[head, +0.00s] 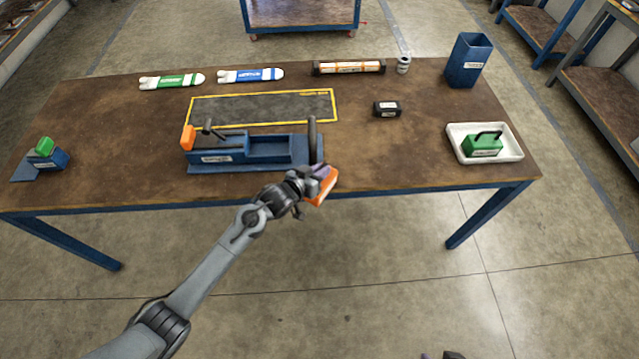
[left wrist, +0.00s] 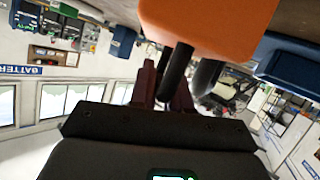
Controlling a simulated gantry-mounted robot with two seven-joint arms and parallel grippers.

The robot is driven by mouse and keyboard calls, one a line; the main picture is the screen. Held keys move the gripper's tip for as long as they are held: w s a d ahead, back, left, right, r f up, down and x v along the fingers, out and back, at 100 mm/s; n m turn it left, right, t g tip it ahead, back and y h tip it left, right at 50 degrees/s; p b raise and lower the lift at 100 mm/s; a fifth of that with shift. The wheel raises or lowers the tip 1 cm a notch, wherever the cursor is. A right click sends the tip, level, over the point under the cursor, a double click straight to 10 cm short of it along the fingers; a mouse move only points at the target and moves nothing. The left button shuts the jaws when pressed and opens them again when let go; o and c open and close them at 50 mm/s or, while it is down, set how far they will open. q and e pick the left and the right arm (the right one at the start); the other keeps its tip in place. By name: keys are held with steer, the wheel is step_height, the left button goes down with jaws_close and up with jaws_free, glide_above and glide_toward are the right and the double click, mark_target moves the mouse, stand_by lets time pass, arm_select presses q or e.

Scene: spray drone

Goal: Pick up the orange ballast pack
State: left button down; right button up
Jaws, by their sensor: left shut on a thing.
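The orange ballast pack (head: 322,190) is at the table's front edge, just right of the blue fixture. My left gripper (head: 316,174) is at the pack. In the left wrist view the orange block (left wrist: 215,25) fills the top, and its black handle (left wrist: 176,75) lies between the dark red fingers (left wrist: 166,88). The gripper is shut on that handle. The arm and gripper hide part of the pack, and I cannot tell whether it touches the table. Only small dark shapes show at the bottom edge of the head view, possibly my right gripper; its fingers cannot be made out.
The blue fixture (head: 270,149), with a dark upright loop, stands close left. Behind it lies a yellow-bordered mat (head: 262,107). A black pack (head: 387,109), a white tray (head: 512,156) with a green pack (head: 484,146) and a blue bin (head: 468,61) stand right.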

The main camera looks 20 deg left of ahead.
arm_select(q)
steer(key=shift+r, duration=0.15)
steer(key=shift+r, duration=0.1)
